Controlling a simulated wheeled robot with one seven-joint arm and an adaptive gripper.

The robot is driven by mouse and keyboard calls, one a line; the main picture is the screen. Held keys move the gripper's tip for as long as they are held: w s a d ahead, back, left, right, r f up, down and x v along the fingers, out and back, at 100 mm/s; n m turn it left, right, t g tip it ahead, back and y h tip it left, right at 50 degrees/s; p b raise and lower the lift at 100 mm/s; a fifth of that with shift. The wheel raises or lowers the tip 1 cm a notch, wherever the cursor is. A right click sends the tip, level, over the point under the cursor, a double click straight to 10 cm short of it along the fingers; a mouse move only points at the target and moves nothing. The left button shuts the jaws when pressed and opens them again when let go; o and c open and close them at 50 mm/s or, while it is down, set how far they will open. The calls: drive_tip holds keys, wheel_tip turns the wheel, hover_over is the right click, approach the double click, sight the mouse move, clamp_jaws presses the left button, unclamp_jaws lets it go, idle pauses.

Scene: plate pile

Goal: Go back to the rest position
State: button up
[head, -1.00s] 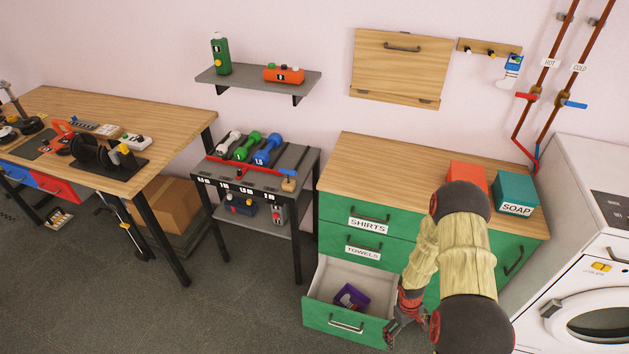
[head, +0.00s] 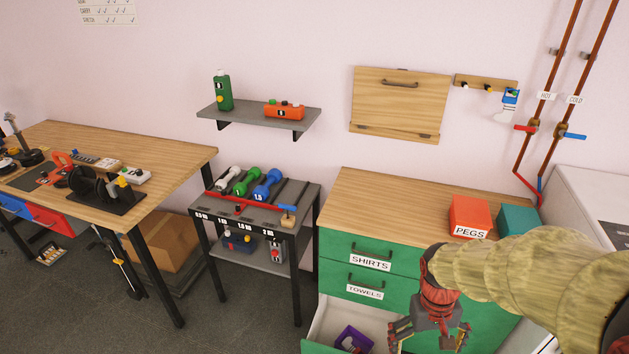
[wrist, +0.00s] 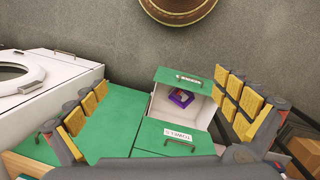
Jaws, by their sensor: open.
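My gripper (head: 431,335) is open and empty in front of the green drawer cabinet (head: 400,291), at the lower right of the head view. Its spread fingers also show in the wrist view (wrist: 160,112), with nothing between them touching the pads. My arm reaches in from the right and covers part of the cabinet front. The lowest drawer (head: 324,322) stands pulled out, with a purple item (head: 353,340) inside; the wrist view shows this purple item (wrist: 181,98) in the open drawer too.
The shirts drawer (head: 343,252) and towels drawer (head: 342,282) are shut. An orange pegs box (head: 470,213) and a teal box (head: 517,219) stand on the cabinet top. A white washer (wrist: 40,80) is beside the cabinet. A dumbbell rack (head: 302,222) stands left. Grey floor lies open in front.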

drive_tip(key=s+a+r+t+b, duration=0.1)
drive_tip(key=s+a+r+t, duration=0.2)
drive_tip(key=r, duration=0.4)
drive_tip(key=s+a+r+t+b, duration=0.2)
drive_tip(key=s+a+r+t, duration=0.1)
drive_tip(key=r, duration=0.5)
drive_tip(key=shift+s+r+t+y, duration=0.15)
drive_tip(key=shift+s+t+y, duration=0.2)
drive_tip(key=shift+s, duration=0.3)
drive_tip(key=shift+a, duration=0.1)
drive_tip(key=shift+c, duration=0.3)
